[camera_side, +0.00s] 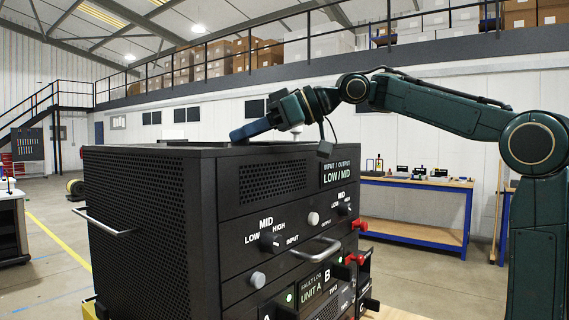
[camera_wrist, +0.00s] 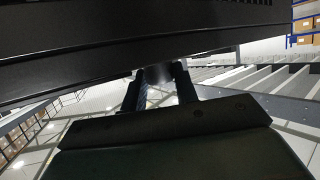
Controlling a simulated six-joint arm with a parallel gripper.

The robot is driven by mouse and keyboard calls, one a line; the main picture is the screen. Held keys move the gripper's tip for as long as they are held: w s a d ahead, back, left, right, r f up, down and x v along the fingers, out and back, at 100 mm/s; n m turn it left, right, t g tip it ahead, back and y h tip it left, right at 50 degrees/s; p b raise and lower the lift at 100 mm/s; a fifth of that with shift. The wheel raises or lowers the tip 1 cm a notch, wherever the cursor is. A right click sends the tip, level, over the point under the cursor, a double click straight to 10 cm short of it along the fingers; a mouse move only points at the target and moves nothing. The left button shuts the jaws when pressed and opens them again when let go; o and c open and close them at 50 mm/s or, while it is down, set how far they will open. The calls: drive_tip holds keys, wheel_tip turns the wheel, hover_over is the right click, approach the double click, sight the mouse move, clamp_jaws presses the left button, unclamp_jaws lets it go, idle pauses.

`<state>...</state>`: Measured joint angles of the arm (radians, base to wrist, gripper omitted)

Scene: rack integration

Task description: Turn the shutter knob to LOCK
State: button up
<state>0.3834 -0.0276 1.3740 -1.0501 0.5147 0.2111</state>
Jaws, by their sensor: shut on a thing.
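The black rack cabinet (camera_side: 150,225) stands in front of my arm in the side view. My gripper reaches over its top from the right, and its fingertips are hidden there behind the cabinet's top edge. The knob sits against a dark cabinet face. I see no SHUTTER or LOCK lettering, so the knob's setting cannot be told.
The front carries an INPUT knob (camera_side: 271,242), an OUTPUT knob (camera_side: 344,210), a display reading LOW / MID (camera_side: 340,173) and a protruding handle (camera_side: 316,251). Red knobs (camera_side: 353,258) stick out at the right. A blue-framed workbench (camera_side: 415,205) stands behind.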

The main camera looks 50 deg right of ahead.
drive_tip(key=shift+w+d+n+g+y, duration=0.15)
drive_tip(key=shift+n+g+y, duration=0.35)
drive_tip(key=shift+n+y, duration=0.45)
drive_tip(key=shift+n+g+y, duration=0.25)
drive_tip(key=shift+n+g, duration=0.05)
drive_tip(key=shift+n, duration=0.05)
drive_tip(key=shift+r, duration=0.1)
drive_tip(key=o, duration=0.7)
drive_tip(key=shift+s+a+m+t+h, duration=0.2)
drive_tip(key=shift+m+t+h, duration=0.45)
drive_tip(key=shift+m+h, duration=0.45)
drive_tip(key=shift+s+a+m+t+h, duration=0.15)
drive_tip(key=shift+m+t+h, duration=0.5)
drive_tip(key=shift+m+h, duration=0.4)
drive_tip(key=shift+a+m+t+h, duration=0.15)
drive_tip(key=shift+m+t+h, duration=0.2)
drive_tip(key=shift+m+h, duration=0.95)
drive_tip(key=shift+a+m+t+h, duration=0.1)
drive_tip(key=shift+m+t+h, duration=0.25)
drive_tip(key=shift+m+h, duration=0.9)
